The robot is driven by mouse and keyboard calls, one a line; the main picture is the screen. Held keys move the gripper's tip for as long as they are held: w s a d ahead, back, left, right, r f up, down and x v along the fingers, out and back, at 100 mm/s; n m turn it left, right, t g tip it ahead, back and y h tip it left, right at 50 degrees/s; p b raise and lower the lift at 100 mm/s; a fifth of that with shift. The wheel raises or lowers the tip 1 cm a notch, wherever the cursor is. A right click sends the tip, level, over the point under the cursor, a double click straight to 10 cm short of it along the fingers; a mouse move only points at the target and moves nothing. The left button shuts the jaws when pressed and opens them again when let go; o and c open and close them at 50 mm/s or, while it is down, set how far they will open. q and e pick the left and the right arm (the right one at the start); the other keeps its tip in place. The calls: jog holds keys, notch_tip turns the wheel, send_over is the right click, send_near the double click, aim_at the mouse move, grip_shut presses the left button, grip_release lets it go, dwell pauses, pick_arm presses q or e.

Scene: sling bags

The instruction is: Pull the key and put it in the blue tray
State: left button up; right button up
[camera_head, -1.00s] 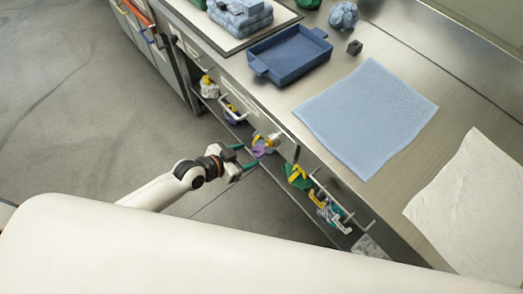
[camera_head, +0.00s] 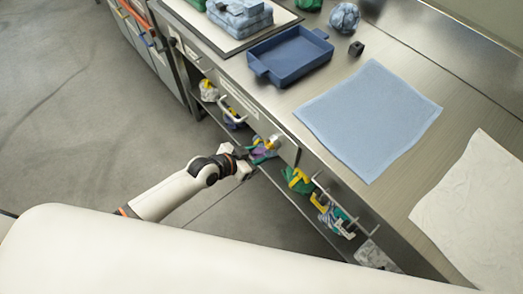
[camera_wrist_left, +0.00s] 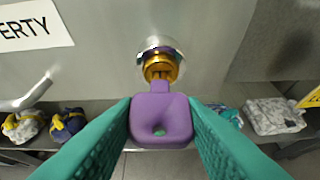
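A purple key (camera_wrist_left: 160,121) with a wide holed head sits in a brass-coloured lock (camera_wrist_left: 161,66) on the metal front under the counter. In the head view the lock and key area (camera_head: 266,146) is small. My left gripper (camera_wrist_left: 160,108) has its green fingers against both sides of the key's head, with no visible gap; it also shows in the head view (camera_head: 258,154). The blue tray (camera_head: 292,60) stands on the counter, above and beyond the lock, and looks empty. My right gripper is not in view.
Drawer handles (camera_head: 236,110) stick out beside the lock. A lower shelf holds several bundled cloth items, including a green and yellow one (camera_head: 297,180). On the counter are a blue cloth (camera_head: 368,115), a white cloth (camera_head: 475,205), a small dark cube (camera_head: 357,48) and folded towels (camera_head: 241,15).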

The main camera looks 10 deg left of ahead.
pick_arm(q)
jog(key=shift+c, duration=1.2)
jog(key=shift+s+a+p, duration=0.35)
jog(key=shift+s+a, duration=0.55)
jog(key=shift+s, duration=0.25)
jog(key=shift+s+a+p, duration=0.3)
jog(key=shift+s+a, duration=0.6)
jog(key=shift+s, duration=0.25)
jog(key=shift+s+a+p, duration=0.35)
jog(key=shift+s+a, duration=0.9)
jog(key=shift+s, duration=0.3)
